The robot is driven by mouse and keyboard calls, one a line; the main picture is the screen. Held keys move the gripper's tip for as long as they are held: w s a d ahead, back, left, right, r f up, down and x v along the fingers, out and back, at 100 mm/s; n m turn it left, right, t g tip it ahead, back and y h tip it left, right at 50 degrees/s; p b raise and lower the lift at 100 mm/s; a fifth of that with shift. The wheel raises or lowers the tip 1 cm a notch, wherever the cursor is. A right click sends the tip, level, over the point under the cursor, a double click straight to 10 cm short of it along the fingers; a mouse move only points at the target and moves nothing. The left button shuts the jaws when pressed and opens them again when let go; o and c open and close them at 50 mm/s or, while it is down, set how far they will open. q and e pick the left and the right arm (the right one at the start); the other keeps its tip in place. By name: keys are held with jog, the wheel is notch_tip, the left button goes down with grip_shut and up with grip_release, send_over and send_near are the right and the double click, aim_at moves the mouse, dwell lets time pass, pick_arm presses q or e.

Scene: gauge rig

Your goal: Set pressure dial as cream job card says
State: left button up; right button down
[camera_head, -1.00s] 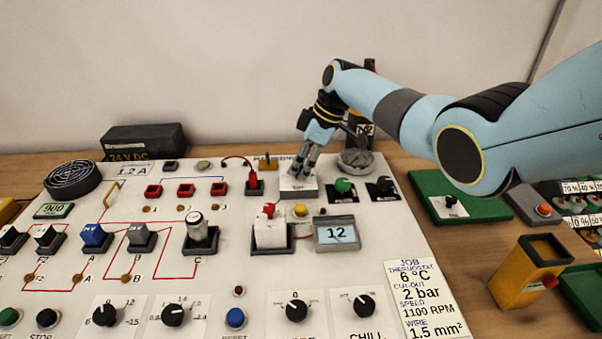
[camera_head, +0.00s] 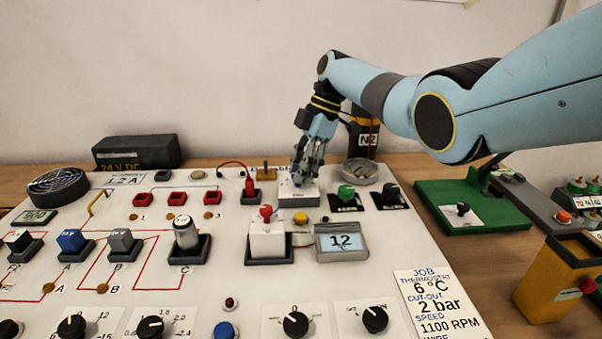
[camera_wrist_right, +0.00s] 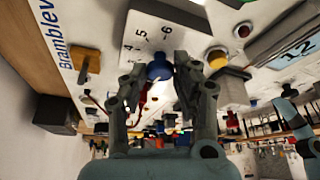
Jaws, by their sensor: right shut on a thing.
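The cream job card (camera_head: 432,300) lies at the panel's lower right. It reads thermostat 6 °C, cut-out 2 bar and speed 1100 RPM; its bottom is cut off. My right gripper (camera_head: 298,182) reaches down to a small white box (camera_head: 299,200) at the back of the panel. In the right wrist view my right gripper (camera_wrist_right: 168,75) is shut on a blue knob (camera_wrist_right: 159,68), a finger at each side. A white face beside it (camera_wrist_right: 150,38) carries the numbers 4, 5 and 6. The pointer setting is not clear. My left gripper is not in view.
A green knob (camera_head: 346,193) and a black knob (camera_head: 389,192) stand close right of the white box. A round dish (camera_head: 360,173) is behind them. A grey display reading 12 (camera_head: 342,242) and a red-topped white switch (camera_head: 267,240) stand in front.

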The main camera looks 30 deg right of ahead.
jog(key=shift+r, duration=0.1)
jog(key=c, duration=1)
grip_release()
jog(key=v, duration=1.2)
